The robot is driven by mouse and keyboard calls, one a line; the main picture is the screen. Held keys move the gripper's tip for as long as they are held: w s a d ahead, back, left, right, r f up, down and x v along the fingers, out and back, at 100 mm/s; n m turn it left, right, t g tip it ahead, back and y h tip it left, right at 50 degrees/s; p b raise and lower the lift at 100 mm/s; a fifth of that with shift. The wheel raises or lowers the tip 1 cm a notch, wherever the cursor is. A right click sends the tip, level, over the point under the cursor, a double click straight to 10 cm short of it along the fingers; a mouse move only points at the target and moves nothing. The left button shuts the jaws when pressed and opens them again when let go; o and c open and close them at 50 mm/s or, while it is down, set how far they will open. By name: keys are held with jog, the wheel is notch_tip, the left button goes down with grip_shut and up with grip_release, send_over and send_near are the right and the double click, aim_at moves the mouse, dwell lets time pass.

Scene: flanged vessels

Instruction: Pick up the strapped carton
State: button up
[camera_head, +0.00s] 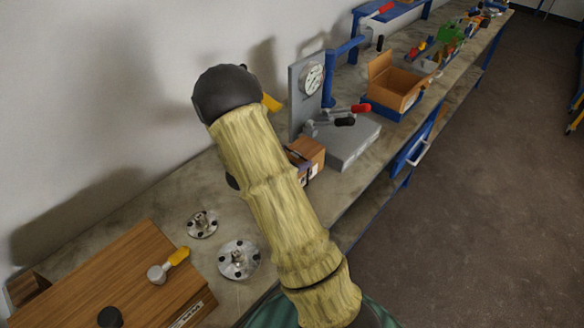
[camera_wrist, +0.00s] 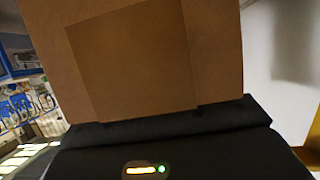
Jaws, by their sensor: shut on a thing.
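The strapped carton (camera_head: 310,153) is a small brown box with a dark band. In the head view it shows beside my arm, which partly covers it, just left of the grey gauge stand's base. In the wrist view the carton (camera_wrist: 215,45) fills the upper middle as a plain brown face with a darker panel. My black gripper (camera_wrist: 160,112) lies across its lower edge, shut on the carton. In the head view my arm hides the gripper. I cannot tell whether the carton touches the bench.
Two metal flanges (camera_head: 240,259) and a wooden case (camera_head: 125,270) lie nearer on the bench. A wall runs along the left.

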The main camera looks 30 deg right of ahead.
jog(key=shift+r, duration=2.05)
jog(key=shift+w, duration=0.1)
